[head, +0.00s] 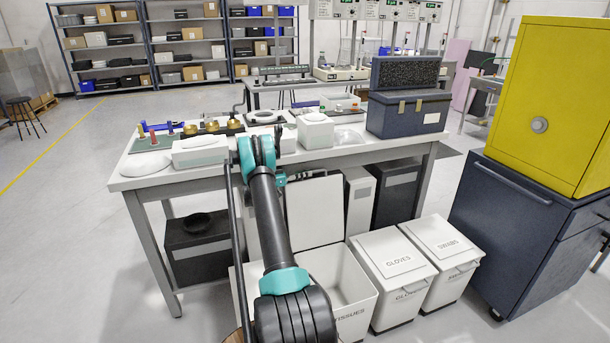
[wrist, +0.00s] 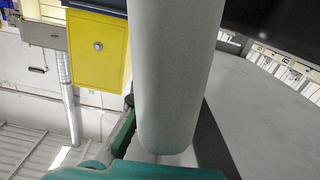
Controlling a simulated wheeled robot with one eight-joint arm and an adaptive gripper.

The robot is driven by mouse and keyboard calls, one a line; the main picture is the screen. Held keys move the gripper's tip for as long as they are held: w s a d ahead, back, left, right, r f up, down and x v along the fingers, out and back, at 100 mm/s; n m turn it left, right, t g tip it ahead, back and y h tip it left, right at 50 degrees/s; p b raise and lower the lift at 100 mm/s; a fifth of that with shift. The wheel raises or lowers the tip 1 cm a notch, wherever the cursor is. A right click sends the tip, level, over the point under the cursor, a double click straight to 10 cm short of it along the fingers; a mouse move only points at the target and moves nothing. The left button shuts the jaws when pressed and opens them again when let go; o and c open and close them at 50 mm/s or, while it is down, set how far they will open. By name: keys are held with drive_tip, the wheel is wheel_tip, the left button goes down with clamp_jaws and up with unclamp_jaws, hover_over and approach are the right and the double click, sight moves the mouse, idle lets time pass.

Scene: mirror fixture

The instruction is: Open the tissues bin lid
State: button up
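The tissues bin (head: 351,286) is a white box on the floor, right of my arm in the head view. Its top is open and its inside shows. Its white lid (head: 315,211) stands upright at the back of the bin. My arm covers part of the bin and the start of its label.
The closed gloves bin (head: 396,262) and swabs bin (head: 440,245) stand to the right. A workbench (head: 365,158) with instruments is behind the lid. A dark cabinet (head: 505,235) bearing a yellow cabinet (head: 560,90) stands far right.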

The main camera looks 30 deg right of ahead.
clamp_jaws()
drive_tip(key=s+a+m, duration=0.2)
drive_tip(key=s, duration=0.7)
drive_tip(key=shift+r+m, duration=0.4)
drive_tip(key=shift+r, duration=0.05)
drive_tip(key=shift+a, duration=0.1)
drive_tip(key=o, duration=0.7)
unclamp_jaws()
drive_tip(key=shift+w, duration=0.1)
drive_tip(key=v, duration=1.2)
